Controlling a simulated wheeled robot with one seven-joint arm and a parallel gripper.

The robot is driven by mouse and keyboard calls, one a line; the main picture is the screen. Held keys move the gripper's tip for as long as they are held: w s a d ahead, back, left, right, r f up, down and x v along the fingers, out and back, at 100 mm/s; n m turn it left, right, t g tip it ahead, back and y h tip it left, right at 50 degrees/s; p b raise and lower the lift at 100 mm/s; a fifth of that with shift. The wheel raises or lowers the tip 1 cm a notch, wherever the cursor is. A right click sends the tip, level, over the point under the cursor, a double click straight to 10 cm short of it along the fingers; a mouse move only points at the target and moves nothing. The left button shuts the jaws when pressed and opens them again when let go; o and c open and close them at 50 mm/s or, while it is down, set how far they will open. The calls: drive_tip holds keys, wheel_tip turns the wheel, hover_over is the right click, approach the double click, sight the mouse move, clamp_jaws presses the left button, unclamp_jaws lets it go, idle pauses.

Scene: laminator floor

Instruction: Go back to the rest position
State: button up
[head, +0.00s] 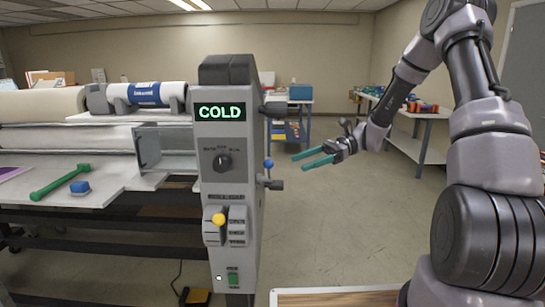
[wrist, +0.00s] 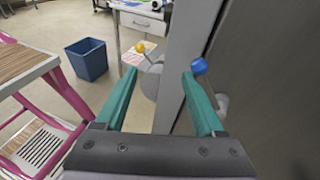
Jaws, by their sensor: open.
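My gripper (head: 317,157) is open and empty in the head view, held in the air to the right of the laminator's grey control column (head: 228,130). Its two teal fingers point left towards the column and stand apart from it. In the wrist view my gripper (wrist: 168,95) shows its fingers spread wide with nothing between them. A blue-knobbed lever (head: 269,165) on the column's right side shows beyond the right finger in the wrist view (wrist: 199,66). A yellow knob (head: 218,219) sits on the column's front; a yellow ball (wrist: 140,47) shows between the fingers in the wrist view.
The column's display (head: 221,111) reads COLD. A workbench (head: 440,112) stands at the back right. A blue bin (wrist: 87,59) stands on the floor. Floor right of the column is open.

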drive_tip(key=s+d+r+n+t+h, duration=0.4)
drive_tip(key=s+d+r+t+h, duration=0.2)
drive_tip(key=s+r, duration=0.3)
drive_tip(key=s+d+r+n+t+h, duration=0.5)
drive_tip(key=s+d+r, duration=0.3)
drive_tip(key=s+r, duration=0.2)
drive_tip(key=shift+s+r+n+t+h, duration=0.3)
drive_tip(key=shift+r+t+h, duration=0.2)
drive_tip(key=shift+r+h, duration=0.35)
